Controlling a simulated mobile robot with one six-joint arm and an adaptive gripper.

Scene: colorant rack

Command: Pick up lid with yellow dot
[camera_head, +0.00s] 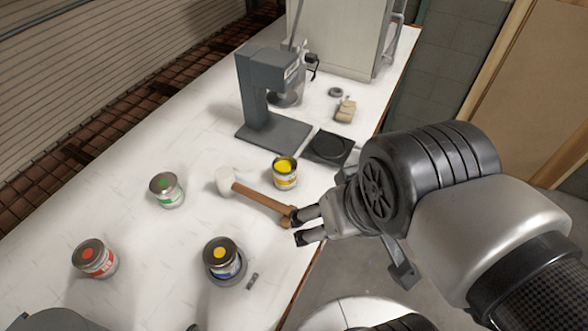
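The lid with the yellow dot (219,252) is dark and round. It sits on top of a can (228,270) with a blue and white label, in the lower middle of the camera_head view. My gripper (299,226) is to the right of this lid and a little farther up the picture, apart from it. Its two fingers are spread, and no object shows between them. The upper finger overlaps the end of a wooden mallet handle in the picture; I cannot tell whether they touch.
The mallet (262,198) lies beside an open can of yellow paint (285,172). Cans with a green-dot lid (165,185) and a red-dot lid (92,254) stand to the left. A grey stand machine (265,90) is behind. The white table (130,150) has free room between the cans.

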